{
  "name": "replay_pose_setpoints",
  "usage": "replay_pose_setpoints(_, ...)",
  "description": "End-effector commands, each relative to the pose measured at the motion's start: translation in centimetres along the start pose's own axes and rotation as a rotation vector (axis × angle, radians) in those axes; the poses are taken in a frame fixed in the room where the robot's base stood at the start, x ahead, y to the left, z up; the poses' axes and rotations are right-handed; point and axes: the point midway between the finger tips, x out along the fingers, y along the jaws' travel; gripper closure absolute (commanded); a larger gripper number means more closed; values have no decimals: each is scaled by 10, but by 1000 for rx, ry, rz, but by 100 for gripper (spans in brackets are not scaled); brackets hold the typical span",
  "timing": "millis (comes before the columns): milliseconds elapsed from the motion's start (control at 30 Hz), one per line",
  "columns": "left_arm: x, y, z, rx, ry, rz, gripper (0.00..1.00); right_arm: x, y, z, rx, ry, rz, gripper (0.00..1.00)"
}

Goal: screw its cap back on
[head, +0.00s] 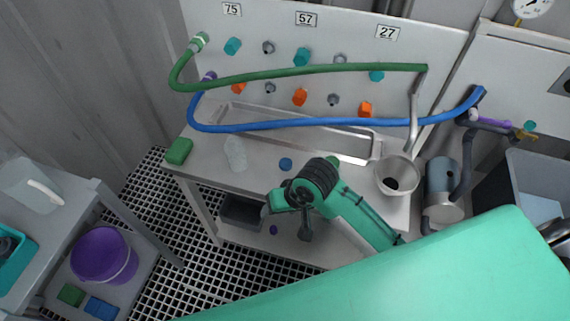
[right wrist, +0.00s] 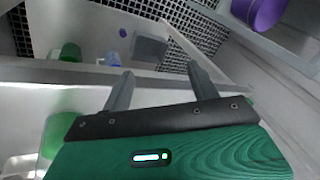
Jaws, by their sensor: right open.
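A small blue round cap-like piece (head: 285,164) lies on the bench top, left of my right arm's black wrist. A pale, translucent vessel-like thing (head: 236,153) is on the bench further left. A small purple round piece (head: 273,230) is on the lower shelf. Which one is the cap, I cannot tell. My right gripper (head: 286,218) hangs at the bench's front edge. The right wrist view shows its two grey fingers (right wrist: 161,72) apart with nothing between them. My left gripper does not show.
The bench carries a green block (head: 179,151), a long metal trough (head: 240,112) and a grey funnel (head: 397,178). Green (head: 300,77) and blue (head: 330,123) hoses cross the panel. A dark bin (head: 241,212) is below. A purple bucket (head: 103,255) stands at left.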

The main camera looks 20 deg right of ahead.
Motion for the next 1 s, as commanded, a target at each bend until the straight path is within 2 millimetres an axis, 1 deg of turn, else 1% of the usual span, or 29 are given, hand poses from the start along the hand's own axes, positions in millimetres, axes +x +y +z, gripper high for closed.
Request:
replay_pose_setpoints(33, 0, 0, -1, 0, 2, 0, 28, -3, -5, -9, 8, -4, 0, 39)
replay_pose_setpoints(200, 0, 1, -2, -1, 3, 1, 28, -9, -18, -30, 69, -48, 12, 39)
replay_pose_setpoints(433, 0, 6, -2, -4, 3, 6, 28, -16, -24, -63, 182, -97, 68, 39)
replay_pose_setpoints(667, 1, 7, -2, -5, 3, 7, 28, -30, -19, -100, 328, -124, 158, 39)
replay_pose_setpoints(867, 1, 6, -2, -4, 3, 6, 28, -49, -6, -135, 484, -124, 253, 39)
replay_pose_setpoints(1000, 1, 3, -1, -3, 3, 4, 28, -66, 4, -158, 599, -112, 316, 39)
